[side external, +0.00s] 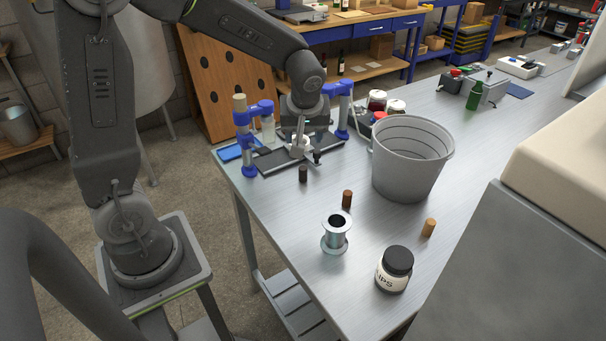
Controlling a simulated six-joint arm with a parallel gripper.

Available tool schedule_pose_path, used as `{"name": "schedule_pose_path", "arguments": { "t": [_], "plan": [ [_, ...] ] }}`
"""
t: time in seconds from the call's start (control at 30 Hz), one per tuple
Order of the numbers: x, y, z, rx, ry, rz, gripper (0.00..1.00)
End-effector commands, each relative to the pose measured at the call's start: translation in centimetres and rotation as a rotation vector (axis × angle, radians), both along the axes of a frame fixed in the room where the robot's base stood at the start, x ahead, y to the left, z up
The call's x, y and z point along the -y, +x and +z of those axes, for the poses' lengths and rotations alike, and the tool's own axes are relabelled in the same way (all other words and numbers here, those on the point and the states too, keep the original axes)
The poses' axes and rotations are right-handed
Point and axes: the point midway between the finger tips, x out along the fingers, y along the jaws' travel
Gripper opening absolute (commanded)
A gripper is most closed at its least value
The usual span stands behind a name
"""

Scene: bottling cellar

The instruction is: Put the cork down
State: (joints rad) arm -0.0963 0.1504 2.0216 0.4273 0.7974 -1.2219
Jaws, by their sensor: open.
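Three corks stand upright on the steel bench. The dark brown cork (303,174) is near the front edge of a dark base plate. The reddish-brown cork (347,199) is further toward the viewer, and the light tan cork (428,228) is to the right of it. My gripper (299,148) is open over the dark plate, just behind the dark brown cork in the picture. It appears apart from that cork. A small pale fitting shows at the fingers, and their tips are too small to make out clearly. I see no cork between them.
Blue-clamped posts (247,140) flank my gripper. A grey bucket (405,170) stands to its right. A metal spool-shaped fitting (335,233) and a black-lidded IPS jar (394,270) stand nearer the viewer. Lidded jars (377,100) are behind the bucket. Bench (300,215) between corks is clear.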

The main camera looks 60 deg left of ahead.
Motion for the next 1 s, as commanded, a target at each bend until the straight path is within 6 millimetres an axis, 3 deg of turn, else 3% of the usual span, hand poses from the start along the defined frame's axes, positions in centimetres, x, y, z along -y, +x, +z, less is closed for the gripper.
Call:
{"name": "schedule_pose_path", "arguments": {
  "t": [0.1,0.2,0.37,0.7,1.0],
  "plan": [
    [-1.3,1.8,-2.8,-0.001,0.010,0.120,0.54],
    [-2.0,2.6,-4.1,0.008,0.016,0.181,0.54],
    [-2.6,3.0,-5.6,0.011,0.020,0.216,0.54],
    [-4.8,3.7,-11.3,0.009,0.019,0.215,0.54],
    [-5.5,3.9,-13.5,0.012,0.019,0.214,0.54]
  ]
}}
